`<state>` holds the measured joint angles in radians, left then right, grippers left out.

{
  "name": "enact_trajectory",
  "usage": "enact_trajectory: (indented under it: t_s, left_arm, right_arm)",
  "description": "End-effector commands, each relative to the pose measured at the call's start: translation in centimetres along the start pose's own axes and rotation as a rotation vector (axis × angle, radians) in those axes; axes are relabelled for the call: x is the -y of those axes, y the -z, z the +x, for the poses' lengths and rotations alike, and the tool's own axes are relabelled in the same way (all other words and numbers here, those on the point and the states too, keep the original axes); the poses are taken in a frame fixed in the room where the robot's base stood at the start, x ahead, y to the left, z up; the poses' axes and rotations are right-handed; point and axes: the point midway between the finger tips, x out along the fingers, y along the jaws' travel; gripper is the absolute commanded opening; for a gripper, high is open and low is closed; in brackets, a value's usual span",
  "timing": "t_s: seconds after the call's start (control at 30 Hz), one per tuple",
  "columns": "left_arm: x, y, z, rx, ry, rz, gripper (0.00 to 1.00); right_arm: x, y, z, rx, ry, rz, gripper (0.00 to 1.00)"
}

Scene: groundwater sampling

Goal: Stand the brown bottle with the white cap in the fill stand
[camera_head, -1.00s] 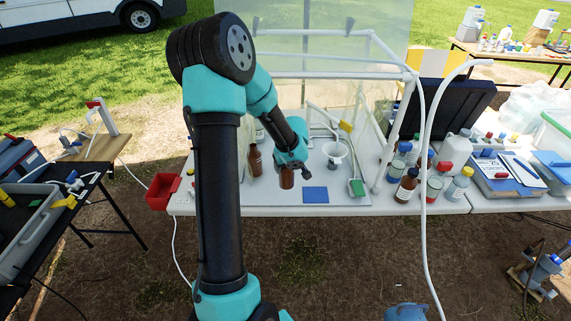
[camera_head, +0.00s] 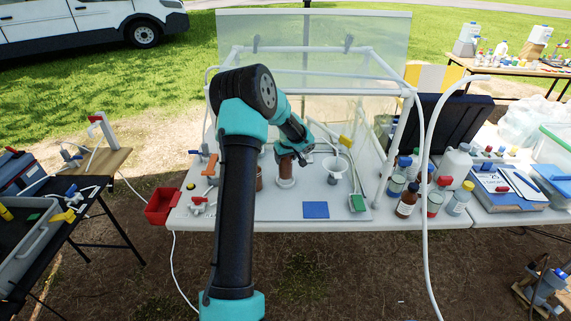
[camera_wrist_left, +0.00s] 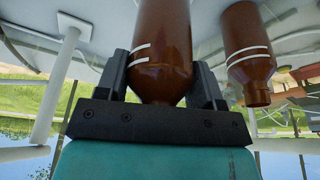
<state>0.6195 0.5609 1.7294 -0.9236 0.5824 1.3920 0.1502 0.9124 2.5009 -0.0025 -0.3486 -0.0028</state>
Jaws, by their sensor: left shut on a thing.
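My left gripper (camera_head: 291,155) is shut on a brown bottle (camera_head: 285,168), held upright above the white table. Its cap is hidden by my gripper. In the left wrist view the brown bottle (camera_wrist_left: 163,50) with two white bands sits between both fingers. A pale round holder (camera_head: 285,183), perhaps the fill stand, shows directly below it; I cannot tell whether the bottle is inside or just above it. A second brown bottle (camera_head: 260,178) is partly behind my arm; it appears beside the held one in the left wrist view (camera_wrist_left: 248,50). My right gripper is out of view.
A white funnel (camera_head: 335,164) on a stand is just right of the held bottle. A blue pad (camera_head: 315,210) lies in front. White pipe framing (camera_head: 393,150) surrounds the area. Several bottles, one brown (camera_head: 406,204), crowd the right. A red bin (camera_head: 163,205) hangs at the left edge.

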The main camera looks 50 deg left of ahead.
Motion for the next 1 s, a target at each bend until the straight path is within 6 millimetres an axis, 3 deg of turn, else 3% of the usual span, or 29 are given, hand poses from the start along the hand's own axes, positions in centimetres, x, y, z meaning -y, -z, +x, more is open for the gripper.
enact_trajectory:
  t_s: [0.37,0.63,1.0]
  left_arm:
    - [-0.2,0.4,0.2,-0.001,-0.001,0.001,0.24]
    - [-0.2,-0.4,3.3,0.001,0.001,0.002,0.24]
    - [-0.2,-0.5,3.7,0.000,-0.001,0.001,0.24]
  right_arm:
    - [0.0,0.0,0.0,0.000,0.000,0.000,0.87]
    - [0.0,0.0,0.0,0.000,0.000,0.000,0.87]
    - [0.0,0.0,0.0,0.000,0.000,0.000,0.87]
